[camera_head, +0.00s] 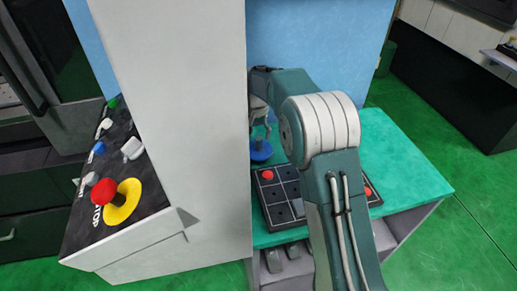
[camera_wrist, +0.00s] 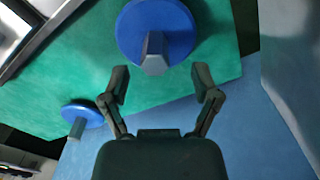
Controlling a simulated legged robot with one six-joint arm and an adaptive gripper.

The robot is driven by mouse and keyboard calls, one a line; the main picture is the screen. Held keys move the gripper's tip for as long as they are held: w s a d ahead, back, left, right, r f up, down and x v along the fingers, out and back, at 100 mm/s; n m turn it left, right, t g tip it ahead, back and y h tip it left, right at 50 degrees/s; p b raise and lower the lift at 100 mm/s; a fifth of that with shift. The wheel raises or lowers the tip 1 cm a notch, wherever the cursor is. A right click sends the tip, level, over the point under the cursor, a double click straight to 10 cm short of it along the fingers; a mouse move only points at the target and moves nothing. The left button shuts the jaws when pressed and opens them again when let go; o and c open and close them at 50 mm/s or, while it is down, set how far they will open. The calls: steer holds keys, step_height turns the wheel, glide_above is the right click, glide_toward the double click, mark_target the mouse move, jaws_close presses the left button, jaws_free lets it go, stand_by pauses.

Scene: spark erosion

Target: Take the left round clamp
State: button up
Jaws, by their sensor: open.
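Two blue round clamps with grey angular stems show in the wrist view. The larger, nearer-looking one (camera_wrist: 178,22) is at top centre over the green surface, its stem (camera_wrist: 155,55) pointing down toward my gripper (camera_wrist: 160,80). The other clamp (camera_wrist: 80,110) is at the left, outside the fingers. My gripper is open and empty, its fingertips on either side of and just short of the first clamp's stem. In the head view one blue clamp (camera_head: 261,151) shows below my gripper, which is partly hidden by the white cabinet edge. I cannot tell which clamp is the left one.
A black compartment tray (camera_head: 283,196) with red round pieces sits on the green bench top (camera_head: 405,170). A white cabinet (camera_head: 185,110) with a control panel and red stop button (camera_head: 104,191) stands left. A blue panel (camera_head: 330,45) rises behind. Bench is clear at right.

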mark_target(258, 138)
steer(key=f, duration=0.4)
steer(key=shift+d+f, duration=0.2)
steer(key=shift+f, duration=0.05)
jaws_close()
